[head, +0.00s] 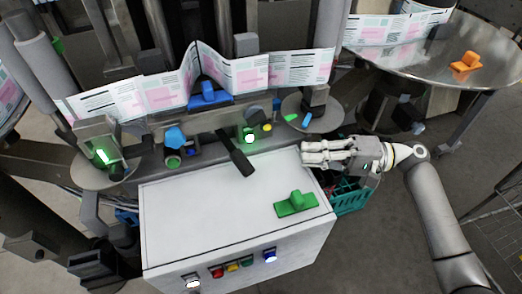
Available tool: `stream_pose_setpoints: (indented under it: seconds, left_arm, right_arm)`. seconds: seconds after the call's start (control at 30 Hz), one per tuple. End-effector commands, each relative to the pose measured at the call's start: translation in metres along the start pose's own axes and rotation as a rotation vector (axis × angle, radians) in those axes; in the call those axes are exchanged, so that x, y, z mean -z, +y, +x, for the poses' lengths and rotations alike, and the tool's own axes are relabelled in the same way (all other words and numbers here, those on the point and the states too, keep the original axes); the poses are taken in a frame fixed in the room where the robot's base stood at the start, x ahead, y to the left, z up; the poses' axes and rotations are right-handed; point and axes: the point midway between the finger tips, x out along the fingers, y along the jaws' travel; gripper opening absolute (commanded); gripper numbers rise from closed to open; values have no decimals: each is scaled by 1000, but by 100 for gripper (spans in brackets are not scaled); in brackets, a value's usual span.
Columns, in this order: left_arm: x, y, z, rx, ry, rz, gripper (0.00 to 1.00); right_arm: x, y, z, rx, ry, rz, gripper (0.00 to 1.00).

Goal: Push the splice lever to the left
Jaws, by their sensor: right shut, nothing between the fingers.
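The splice lever, seemingly the black-handled lever (237,154) at the middle of the machine, slants down and to the right over the back edge of the white cabinet. My right gripper (306,152) is shut and empty. It comes in from the right, with its fingers pointing left, at the cabinet's back right corner. A clear gap lies between the fingertips and the lever, which is to their left. My left gripper is not in view.
The white cabinet top (190,215) is mostly bare; a green handled block (296,204) lies on its right part. A teal crate (350,198) stands beside the cabinet under my right arm. A label web (165,93) and blue clamp (208,95) are behind the lever.

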Motion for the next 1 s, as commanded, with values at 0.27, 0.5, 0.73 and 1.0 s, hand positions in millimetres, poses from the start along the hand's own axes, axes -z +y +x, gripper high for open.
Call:
stream_pose_setpoints:
  seconds: [0.27, 0.5, 0.73, 1.0]
  left_arm:
    - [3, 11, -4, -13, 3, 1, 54]
    - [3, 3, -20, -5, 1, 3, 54]
    - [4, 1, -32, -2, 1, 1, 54]
    - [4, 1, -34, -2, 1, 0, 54]
  right_arm:
    - [0, -2, 8, 1, -1, 1, 0]
    - [-1, -4, 49, 3, -3, 0, 0]
    - [0, -3, 86, 2, -1, 1, 0]
    - [0, 0, 100, 0, 1, -1, 0]
